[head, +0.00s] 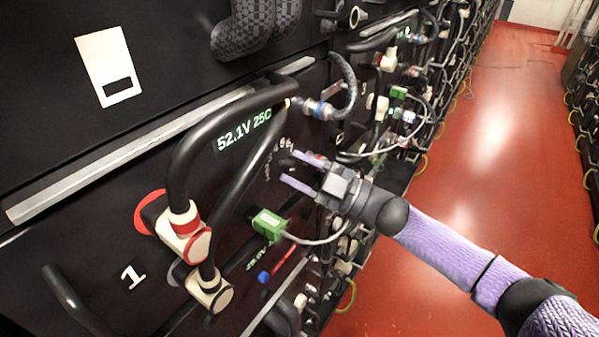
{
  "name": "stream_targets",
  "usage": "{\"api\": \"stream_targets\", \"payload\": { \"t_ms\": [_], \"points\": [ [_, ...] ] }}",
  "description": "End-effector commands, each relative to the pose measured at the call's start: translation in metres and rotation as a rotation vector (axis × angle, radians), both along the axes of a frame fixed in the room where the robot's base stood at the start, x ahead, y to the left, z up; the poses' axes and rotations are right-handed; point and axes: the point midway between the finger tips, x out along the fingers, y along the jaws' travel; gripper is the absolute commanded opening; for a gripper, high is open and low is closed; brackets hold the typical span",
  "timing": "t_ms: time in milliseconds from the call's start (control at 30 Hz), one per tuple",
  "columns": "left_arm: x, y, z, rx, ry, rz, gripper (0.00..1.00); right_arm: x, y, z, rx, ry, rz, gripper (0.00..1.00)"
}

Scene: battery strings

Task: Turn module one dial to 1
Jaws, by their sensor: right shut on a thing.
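Module one is the black front panel with a white "1" (132,276) at its lower left. Its green display (244,130) reads 52.1V 25C. The small dark dial (286,163) is on the right part of this panel, with tiny white marks (285,144) above it. My right gripper (289,167) comes in from the right, its two lilac fingers reaching to the panel, one on each side of the dial and shut on it. The dial's pointer and setting are too small and dark to read. My left gripper is not in view.
Thick black cables arch over the panel from a red-and-white connector (184,230) and a cream one (209,289). A green plug (268,224) with a grey cable sits just below the gripper. A blue-ringed connector (318,109) is above it. Red floor (480,150) lies open at right.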

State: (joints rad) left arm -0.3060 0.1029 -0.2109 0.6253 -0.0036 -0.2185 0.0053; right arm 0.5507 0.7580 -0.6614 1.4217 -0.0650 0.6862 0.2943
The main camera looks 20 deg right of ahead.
Motion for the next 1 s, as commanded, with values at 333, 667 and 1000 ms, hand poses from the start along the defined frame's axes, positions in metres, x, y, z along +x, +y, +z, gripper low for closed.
{"api": "stream_targets", "payload": {
  "t_ms": [333, 667, 1000],
  "points": [
    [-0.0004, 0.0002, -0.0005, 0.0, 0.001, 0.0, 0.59, 0.0005, -0.0008, 0.0007, -0.253, -0.195, -0.001, 0.0],
    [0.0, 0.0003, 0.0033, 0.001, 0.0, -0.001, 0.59, 0.0005, -0.0008, 0.0012, -0.445, -0.343, 0.0, 0.0],
    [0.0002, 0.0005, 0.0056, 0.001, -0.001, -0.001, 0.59, 0.0006, -0.001, 0.0011, -0.545, -0.422, 0.0, 0.0]
  ]
}}
